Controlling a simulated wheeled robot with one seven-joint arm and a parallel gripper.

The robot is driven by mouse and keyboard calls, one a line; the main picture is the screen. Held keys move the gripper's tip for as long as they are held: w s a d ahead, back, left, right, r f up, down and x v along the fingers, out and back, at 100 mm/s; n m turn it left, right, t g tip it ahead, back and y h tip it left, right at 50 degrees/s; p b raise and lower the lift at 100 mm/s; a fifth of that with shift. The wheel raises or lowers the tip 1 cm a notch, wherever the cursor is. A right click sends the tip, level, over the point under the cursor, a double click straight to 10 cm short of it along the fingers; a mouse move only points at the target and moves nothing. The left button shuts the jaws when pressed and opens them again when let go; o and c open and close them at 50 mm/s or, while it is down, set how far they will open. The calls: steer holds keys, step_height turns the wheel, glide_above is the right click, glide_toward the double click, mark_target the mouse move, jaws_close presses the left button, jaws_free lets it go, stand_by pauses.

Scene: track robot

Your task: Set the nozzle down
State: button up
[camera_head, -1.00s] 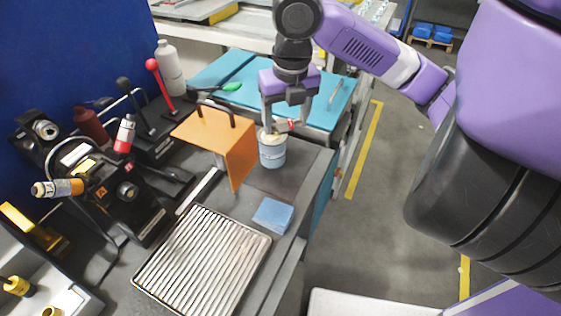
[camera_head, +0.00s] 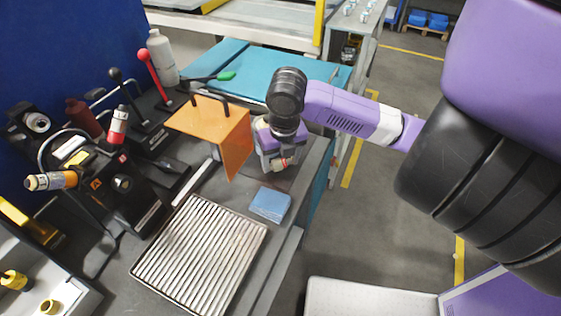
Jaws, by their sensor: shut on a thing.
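My gripper (camera_head: 279,160) is low over the right side of the dark bench, just right of the orange screen. It is shut on a small pale piece with a red part, which I take to be the nozzle (camera_head: 282,164). Only a bit of the nozzle shows between the fingers. My wrist and the gripper body hide most of what is under them, including the blue-grey can seen earlier. I cannot tell whether the nozzle touches anything below.
The orange screen (camera_head: 237,146) stands close left of my gripper. A blue pad (camera_head: 270,204) lies in front, beside a ribbed metal tray (camera_head: 200,255). Black equipment (camera_head: 120,185) with levers crowds the left. A teal surface (camera_head: 310,88) lies behind.

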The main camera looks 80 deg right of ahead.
steer(key=shift+f, duration=0.45)
steer(key=shift+f, duration=0.1)
steer(key=shift+f, duration=0.15)
steer(key=o, duration=1.6)
steer(key=shift+r, duration=0.25)
steer(key=r, duration=0.4)
steer(key=a+r, duration=0.1)
steer(key=r, duration=0.3)
steer(key=s+r, duration=0.1)
steer(key=r, duration=0.3)
steer(key=shift+a, duration=0.3)
steer(key=shift+f, duration=0.1)
